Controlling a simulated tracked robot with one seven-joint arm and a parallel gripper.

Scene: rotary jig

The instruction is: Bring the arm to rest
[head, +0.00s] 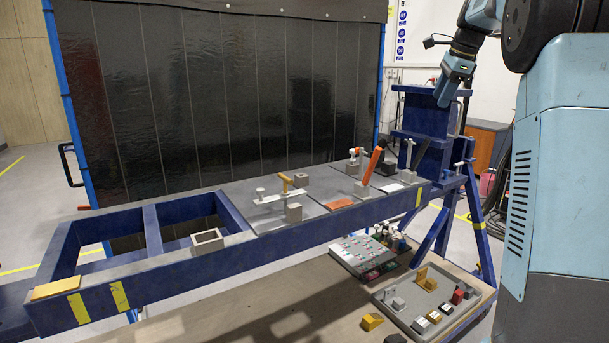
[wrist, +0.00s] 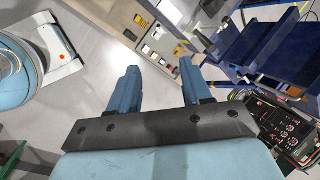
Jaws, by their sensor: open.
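My gripper (head: 446,98) hangs at the upper right of the head view, in front of the blue upright stand (head: 424,120) at the jig's right end. It is apart from the jig's parts. In the wrist view my gripper (wrist: 157,85) shows two blue fingers spread apart with nothing between them. The blue rotary jig frame (head: 290,238) runs across the head view, with small blocks, clamps and an orange handle (head: 373,162) on its top.
A grey tray (head: 385,303) with small coloured blocks and a panel with several buttons (head: 350,255) sit on the wooden bench (head: 270,315) below the jig. A dark curtain (head: 230,90) stands behind. Open floor shows beneath my gripper in the wrist view.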

